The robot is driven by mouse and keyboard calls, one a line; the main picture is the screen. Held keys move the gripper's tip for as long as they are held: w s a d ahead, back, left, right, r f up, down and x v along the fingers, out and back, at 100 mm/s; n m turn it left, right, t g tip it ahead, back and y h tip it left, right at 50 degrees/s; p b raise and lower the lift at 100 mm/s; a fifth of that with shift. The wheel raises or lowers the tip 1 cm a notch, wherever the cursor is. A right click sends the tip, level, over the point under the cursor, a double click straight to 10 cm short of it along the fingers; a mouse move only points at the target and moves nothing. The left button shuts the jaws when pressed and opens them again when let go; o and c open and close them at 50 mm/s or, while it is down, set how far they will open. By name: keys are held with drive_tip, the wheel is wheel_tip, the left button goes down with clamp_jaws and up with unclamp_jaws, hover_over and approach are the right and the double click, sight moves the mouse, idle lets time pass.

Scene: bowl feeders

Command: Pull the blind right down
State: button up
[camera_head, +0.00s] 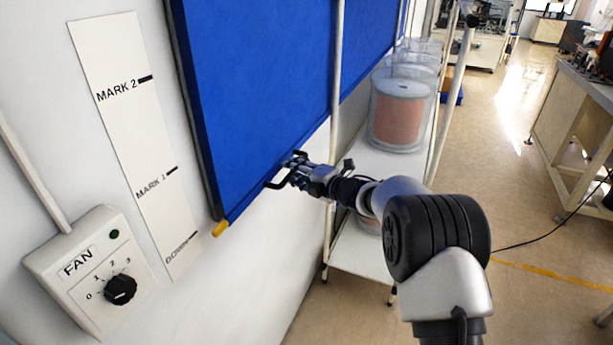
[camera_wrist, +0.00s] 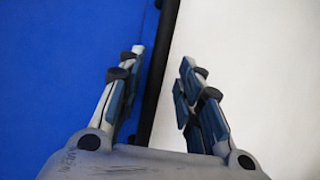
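The blue blind (camera_head: 260,80) hangs over the white wall, with a dark edge along its left side. Its bottom bar ends in a yellow tip (camera_head: 219,229), about level with the DOWN mark on the wall scale (camera_head: 125,100). My gripper (camera_head: 285,170) is at the blind's lower edge, right of the yellow tip. In the wrist view my gripper (camera_wrist: 162,58) is open, its fingers spread wide. The dark bottom bar (camera_wrist: 160,75) runs between them, closer to the left finger, with a gap on the right. The blue cloth (camera_wrist: 60,60) lies left of the bar.
A fan control box (camera_head: 90,270) with a black knob is on the wall at lower left. A white shelf cart (camera_head: 365,245) with clear tubs (camera_head: 400,105) stands behind my arm. A workbench (camera_head: 580,100) is at the right. The floor between them is mostly open.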

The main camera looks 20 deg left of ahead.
drive_tip(key=v, duration=1.1)
drive_tip(key=shift+d, duration=0.25)
drive_tip(key=shift+s, duration=0.15)
drive_tip(key=d+r+m+t+h, duration=0.35)
drive_tip(key=d+r+m, duration=0.25)
drive_tip(key=d, duration=0.3)
drive_tip(key=d+r+m+t+h, duration=0.2)
drive_tip(key=d+r+m+h, duration=0.35)
drive_tip(key=d, duration=0.35)
drive_tip(key=s+d+r+m+h, duration=0.2)
drive_tip(key=s+d+m+h, duration=0.2)
drive_tip(key=s+d+m, duration=0.35)
drive_tip(key=s+d+f+m+g+h, duration=0.1)
drive_tip(key=s+d+m+g, duration=0.2)
drive_tip(key=s, duration=0.5)
drive_tip(key=s+d+f+m+g+h, duration=0.1)
drive_tip(key=s+d+f+m, duration=0.1)
drive_tip(key=s+d+m, duration=0.4)
drive_tip(key=s+a+f+m+g, duration=0.1)
drive_tip(key=s+f+g, duration=0.1)
drive_tip(key=s, duration=0.7)
drive_tip(key=s+a+f+m+g+y, duration=0.1)
drive_tip(key=s+f+m+g, duration=0.1)
drive_tip(key=s, duration=0.7)
drive_tip(key=shift+s+a+f, duration=0.2)
drive_tip(key=shift+s+f, duration=0.2)
drive_tip(key=shift+f, duration=0.35)
